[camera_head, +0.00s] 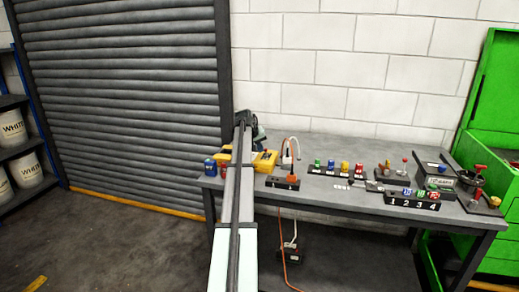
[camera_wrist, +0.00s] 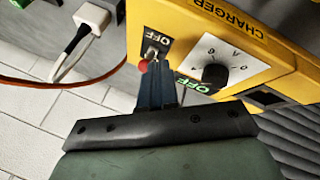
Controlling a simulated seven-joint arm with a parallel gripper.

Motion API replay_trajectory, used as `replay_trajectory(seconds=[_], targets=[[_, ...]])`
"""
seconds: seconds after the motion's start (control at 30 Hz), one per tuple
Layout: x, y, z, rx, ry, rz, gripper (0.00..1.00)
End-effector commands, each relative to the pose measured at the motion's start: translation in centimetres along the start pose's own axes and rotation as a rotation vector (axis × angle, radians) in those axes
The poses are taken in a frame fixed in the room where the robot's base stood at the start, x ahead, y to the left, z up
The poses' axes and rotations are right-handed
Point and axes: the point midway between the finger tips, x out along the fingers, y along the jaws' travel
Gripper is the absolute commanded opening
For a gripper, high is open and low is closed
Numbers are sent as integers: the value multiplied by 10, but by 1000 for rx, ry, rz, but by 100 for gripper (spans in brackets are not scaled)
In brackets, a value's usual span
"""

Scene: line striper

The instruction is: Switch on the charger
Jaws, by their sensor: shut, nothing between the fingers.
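The yellow charger (camera_wrist: 240,28) fills the upper right of the wrist view, its lettering upside down. A small toggle switch with a red tip (camera_wrist: 143,66) sits on its dark plate beside an OFF label (camera_wrist: 157,38). In the head view the charger (camera_head: 265,159) is partly behind my arm.
A white plug (camera_wrist: 80,42) with a cable is left of the charger in the wrist view. On the workbench (camera_head: 330,190) are a socket strip with an orange plug (camera_head: 291,180), coloured buttons (camera_head: 337,167) and a numbered block (camera_head: 412,200). A roller shutter (camera_head: 125,90) stands behind left.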

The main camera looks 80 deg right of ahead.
Motion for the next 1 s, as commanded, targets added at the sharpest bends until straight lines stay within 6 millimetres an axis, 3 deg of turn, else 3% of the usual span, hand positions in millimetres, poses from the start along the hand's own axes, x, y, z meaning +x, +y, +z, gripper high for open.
replay_trajectory(seconds=[0.63,1.0], targets=[[1,8,-14,-29,-138,-85,0],[6,15,-27,-29,-135,-83,0]])
